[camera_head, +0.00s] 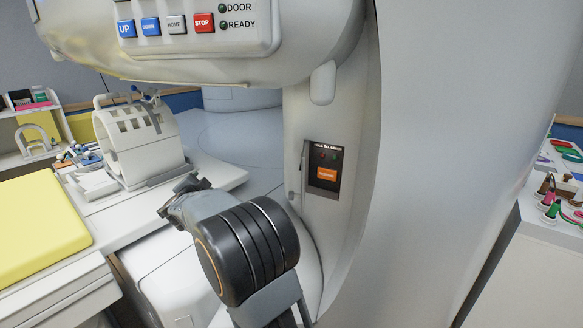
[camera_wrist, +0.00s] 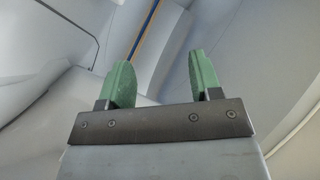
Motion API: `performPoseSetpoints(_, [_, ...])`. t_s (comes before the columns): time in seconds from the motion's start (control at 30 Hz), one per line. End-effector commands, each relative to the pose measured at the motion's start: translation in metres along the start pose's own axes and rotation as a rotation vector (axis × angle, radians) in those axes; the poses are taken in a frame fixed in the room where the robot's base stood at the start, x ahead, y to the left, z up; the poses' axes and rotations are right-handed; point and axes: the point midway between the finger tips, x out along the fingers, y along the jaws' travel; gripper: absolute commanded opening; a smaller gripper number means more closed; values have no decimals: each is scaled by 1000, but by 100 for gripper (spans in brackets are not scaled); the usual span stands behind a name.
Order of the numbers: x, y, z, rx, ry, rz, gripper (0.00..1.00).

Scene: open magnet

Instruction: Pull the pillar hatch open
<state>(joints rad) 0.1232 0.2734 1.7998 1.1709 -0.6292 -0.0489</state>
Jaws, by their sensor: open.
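The white pillar of the magnet (camera_head: 345,240) stands right of centre in the head view. In the head view my wrist is left of the pillar, apart from the panel, and the fingers are not clearly seen. The wrist view does not show the panel.
The magnet's upper housing with a button console (camera_head: 200,22) overhangs the pillar. At left are a patient table with a white coil (camera_head: 140,140) and a yellow pad (camera_head: 40,225). A side counter with coloured items (camera_head: 560,205) is at right.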

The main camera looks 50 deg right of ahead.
Motion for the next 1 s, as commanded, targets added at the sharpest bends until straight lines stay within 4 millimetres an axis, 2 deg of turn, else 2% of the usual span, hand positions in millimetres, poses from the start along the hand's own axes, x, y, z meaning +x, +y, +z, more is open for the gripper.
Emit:
performPoseSetpoints(0.03, [15,-6,-32,68,132,88,58])
performPoseSetpoints(0.1, [26,8,-60,151,317,216,58])
performPoseSetpoints(0.23, [26,41,-93,245,611,463,58])
performPoseSetpoints(0.4, [3,75,-108,283,877,744,58])
performPoseSetpoints(0.6, [-19,93,-107,276,1033,940,58])
performPoseSetpoints(0.77, [-24,104,-112,271,1073,994,58])
performPoseSetpoints(1.0, [-20,137,-138,270,1077,998,58])
